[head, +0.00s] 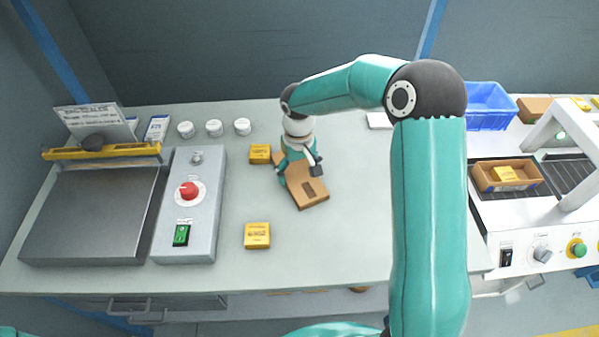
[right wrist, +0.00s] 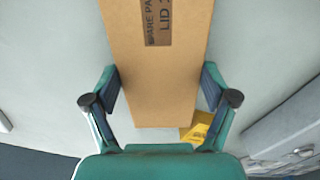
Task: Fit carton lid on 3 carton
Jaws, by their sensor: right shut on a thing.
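A brown cardboard carton lid (head: 308,194) with a dark label is at the middle of the bench in the head view. In the right wrist view the lid (right wrist: 165,90) shows a label with "SPARE PA" and "LID"; the number after it is cut off. My right gripper (head: 298,170) is shut on the lid, with a finger at each long side. I cannot tell whether the lid touches the bench. An open brown carton (head: 483,184) with a yellow packet (head: 505,174) inside sits on the machine at the right. My left gripper is not in view.
Yellow packets lie on the bench (head: 340,245), one behind the lid (head: 260,153) and one in front (head: 257,236). A sealer (head: 95,215) and control box (head: 187,215) stand left. White jars (head: 214,127) stand behind. A blue bin (head: 488,108) stands at back right; a white arch (head: 570,150) spans the machine.

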